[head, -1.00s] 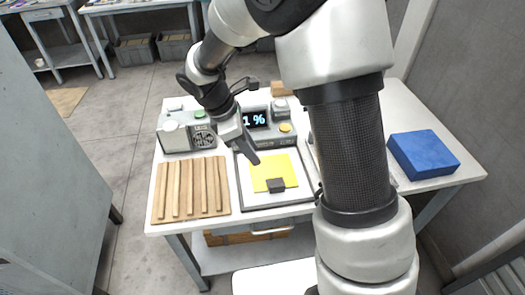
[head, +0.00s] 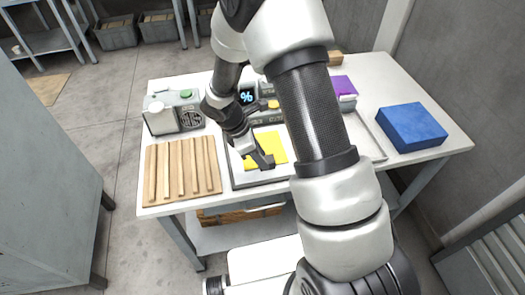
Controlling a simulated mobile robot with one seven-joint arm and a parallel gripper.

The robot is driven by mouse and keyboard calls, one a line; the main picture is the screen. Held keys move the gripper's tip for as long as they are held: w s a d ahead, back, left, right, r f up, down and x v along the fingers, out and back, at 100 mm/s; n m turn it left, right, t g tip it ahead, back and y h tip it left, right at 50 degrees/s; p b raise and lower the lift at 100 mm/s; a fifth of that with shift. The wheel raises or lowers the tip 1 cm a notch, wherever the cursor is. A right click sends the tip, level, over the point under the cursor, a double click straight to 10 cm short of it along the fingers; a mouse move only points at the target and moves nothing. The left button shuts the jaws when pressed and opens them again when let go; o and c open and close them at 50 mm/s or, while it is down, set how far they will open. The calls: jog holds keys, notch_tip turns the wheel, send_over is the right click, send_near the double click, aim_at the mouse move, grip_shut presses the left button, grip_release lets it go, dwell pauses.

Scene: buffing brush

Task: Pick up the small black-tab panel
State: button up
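The small panel is a flat yellow sheet (head: 276,146) with a black tab at its front edge. It lies in a white, dark-edged frame (head: 247,178) on the worktable. My gripper (head: 264,162) is over the front part of the panel, with its dark fingers at the black tab. The fingers and tab merge into one dark shape, so I cannot tell whether they touch or whether the fingers are closed on the tab. My wrist hides the back left part of the panel.
A ribbed wooden board (head: 182,169) lies left of the frame. Behind it stands a grey device (head: 173,112) with a green button; a display (head: 247,97) is beside it. A blue block (head: 411,126) and a purple-topped item (head: 343,87) are at right. My arm covers the table's middle.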

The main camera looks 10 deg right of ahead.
jog(key=shift+x, duration=1.3)
grip_shut()
notch_tip(320, 180, up, 10)
